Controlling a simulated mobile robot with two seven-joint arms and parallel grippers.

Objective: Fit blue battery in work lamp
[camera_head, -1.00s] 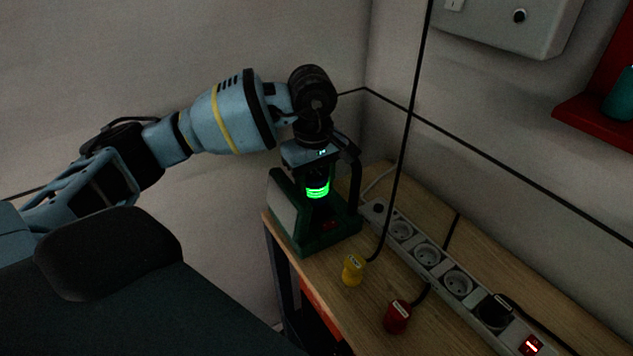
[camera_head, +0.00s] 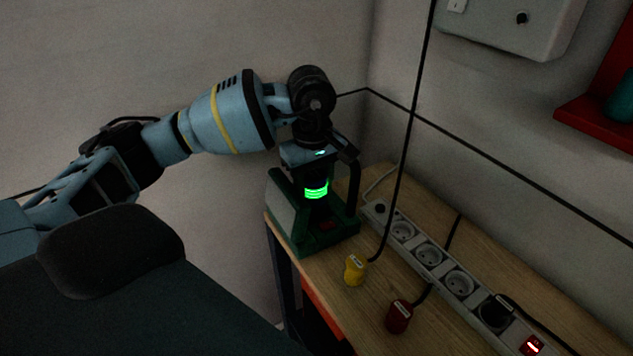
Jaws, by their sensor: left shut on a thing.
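The work lamp (camera_head: 284,228) is a dark green housing with a pale grey panel on its left side. It stands upright at the far left corner of the wooden bench. My left gripper (camera_head: 317,206) points down into the lamp's housing from above, with a bright green glowing ring on it. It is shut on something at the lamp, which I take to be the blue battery. The battery itself cannot be made out in the dark housing, so I cannot tell whether it is seated. My right gripper is not in view.
On the wooden bench (camera_head: 377,291) lie a yellow plug (camera_head: 355,271) and a red plug (camera_head: 398,317). A white power strip (camera_head: 429,256) with a black plug (camera_head: 495,311) runs along the right. A black cable (camera_head: 411,120) hangs right of the lamp. Walls close the corner behind.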

